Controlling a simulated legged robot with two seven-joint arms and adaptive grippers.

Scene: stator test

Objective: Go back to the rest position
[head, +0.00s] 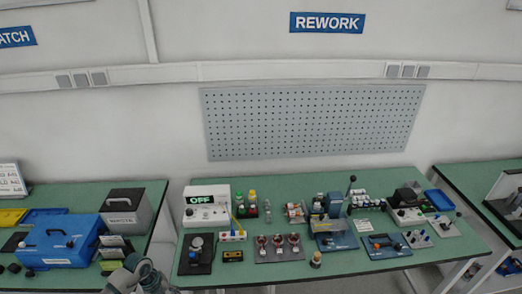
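A grey, jointed part of my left arm (135,274) shows at the bottom edge, in front of the gap between the left and middle benches. Its end is small and cut by the frame, so I cannot tell how its fingers stand, and I see nothing held in it. My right gripper is not in view. The middle green bench (345,266) carries the rework gear, and nothing of mine touches it visibly.
The middle bench holds a white box reading OFF (206,205), a black-based gauge (196,254), a fixture with several copper-coloured parts (279,248) and a blue press (333,234). A blue case (60,242) stands on the left bench, near my arm. Another bench (463,181) stands right.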

